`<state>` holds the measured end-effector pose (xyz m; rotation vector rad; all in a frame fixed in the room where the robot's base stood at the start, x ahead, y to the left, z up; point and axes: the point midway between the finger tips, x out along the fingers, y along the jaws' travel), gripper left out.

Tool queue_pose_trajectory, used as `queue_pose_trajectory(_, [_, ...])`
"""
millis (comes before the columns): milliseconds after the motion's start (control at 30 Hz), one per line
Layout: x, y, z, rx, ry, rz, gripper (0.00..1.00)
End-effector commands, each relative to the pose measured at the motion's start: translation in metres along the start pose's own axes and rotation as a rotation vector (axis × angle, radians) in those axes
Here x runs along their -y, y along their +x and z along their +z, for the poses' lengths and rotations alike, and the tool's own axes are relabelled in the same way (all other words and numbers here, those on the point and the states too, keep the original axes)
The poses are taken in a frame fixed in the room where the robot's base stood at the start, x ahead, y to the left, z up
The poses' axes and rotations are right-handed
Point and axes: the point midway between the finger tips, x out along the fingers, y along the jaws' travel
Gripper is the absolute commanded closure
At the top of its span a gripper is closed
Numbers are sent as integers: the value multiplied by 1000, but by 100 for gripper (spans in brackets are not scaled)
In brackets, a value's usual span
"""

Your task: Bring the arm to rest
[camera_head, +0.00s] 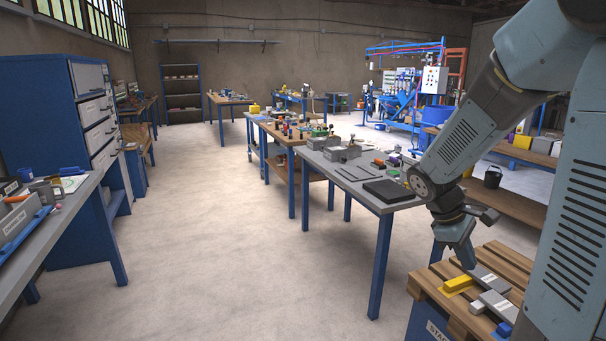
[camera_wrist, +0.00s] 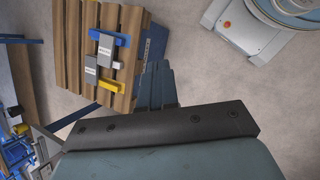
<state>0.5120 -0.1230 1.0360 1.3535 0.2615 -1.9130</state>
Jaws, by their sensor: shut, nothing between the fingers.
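My gripper (camera_head: 469,264) hangs at the right of the head view with its fingers pointing down, close over the wooden pallet (camera_head: 498,254) in that picture. Its fingers are together, with nothing held between them. The gripper also shows in the wrist view (camera_wrist: 158,68), where its fingers reach past the side of the pallet (camera_wrist: 131,22). My arm is bent, coming down from the upper right of the head view.
A grey-topped workbench (camera_head: 345,180) stands left of my arm. A blue cabinet (camera_head: 45,140) is at the left. The floor between is open.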

Motion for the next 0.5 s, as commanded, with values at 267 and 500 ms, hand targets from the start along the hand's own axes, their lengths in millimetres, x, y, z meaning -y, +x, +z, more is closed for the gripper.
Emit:
queue_pose_trajectory(267, [30,-49,21,-208,241,-32,100])
queue_pose_trajectory(500, [58,-87,38,-386,433,-75,100])
